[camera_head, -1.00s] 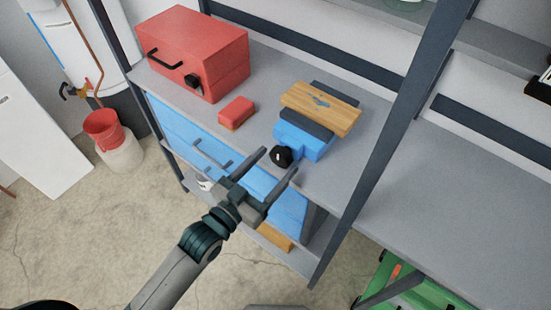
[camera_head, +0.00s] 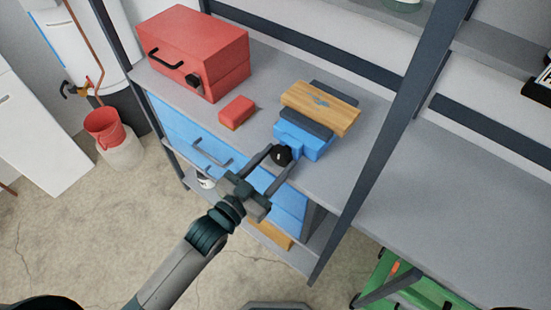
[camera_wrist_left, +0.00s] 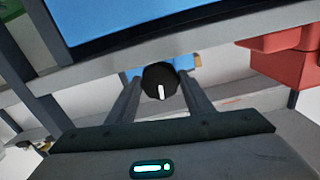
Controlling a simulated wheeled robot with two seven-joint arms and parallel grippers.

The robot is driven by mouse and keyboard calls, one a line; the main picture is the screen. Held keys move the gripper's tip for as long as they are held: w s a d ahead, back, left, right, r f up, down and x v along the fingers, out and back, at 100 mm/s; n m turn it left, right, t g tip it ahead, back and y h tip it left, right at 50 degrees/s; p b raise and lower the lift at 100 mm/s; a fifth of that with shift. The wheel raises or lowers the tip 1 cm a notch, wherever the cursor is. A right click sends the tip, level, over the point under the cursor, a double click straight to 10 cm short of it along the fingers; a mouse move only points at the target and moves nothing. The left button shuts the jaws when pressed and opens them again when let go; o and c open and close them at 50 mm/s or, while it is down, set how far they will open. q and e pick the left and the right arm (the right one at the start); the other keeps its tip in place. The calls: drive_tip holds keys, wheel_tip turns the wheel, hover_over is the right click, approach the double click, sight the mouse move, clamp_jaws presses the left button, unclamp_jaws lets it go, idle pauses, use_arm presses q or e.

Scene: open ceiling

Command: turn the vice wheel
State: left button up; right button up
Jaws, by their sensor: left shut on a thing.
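The vice wheel is a round black knob (camera_head: 281,156) on the front of a blue vice (camera_head: 309,142) that stands on the grey shelf. A wooden block (camera_head: 321,106) lies at the top of the vice. My left gripper (camera_head: 281,154) reaches the knob from the front, with one finger on each side, shut on it. In the left wrist view the knob (camera_wrist_left: 160,81), with a white mark pointing down, sits between the two finger ends. My right gripper is in no view.
A red toolbox (camera_head: 195,50) and a small red block (camera_head: 237,112) stand to the left on the same shelf. Blue drawers with handles are under the shelf. A dark upright post (camera_head: 385,135) stands right of the vice.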

use_arm(q)
drive_tip(key=shift+r+m+p, duration=0.2)
drive_tip(key=shift+m+p, duration=0.15)
drive_tip(key=shift+m, duration=0.45)
drive_tip(key=shift+m+p, duration=0.3)
drive_tip(key=shift+m, duration=0.3)
drive_tip(key=shift+f+m, duration=0.15)
drive_tip(key=shift+m, duration=0.55)
drive_tip(key=o, duration=1)
drive_tip(key=shift+o, duration=0.2)
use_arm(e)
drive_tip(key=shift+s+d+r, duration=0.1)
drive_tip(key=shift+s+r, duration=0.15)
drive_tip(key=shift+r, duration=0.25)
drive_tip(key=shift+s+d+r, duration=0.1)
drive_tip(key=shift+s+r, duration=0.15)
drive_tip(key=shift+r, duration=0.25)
use_arm(q)
drive_tip(key=shift+a+f, duration=0.1)
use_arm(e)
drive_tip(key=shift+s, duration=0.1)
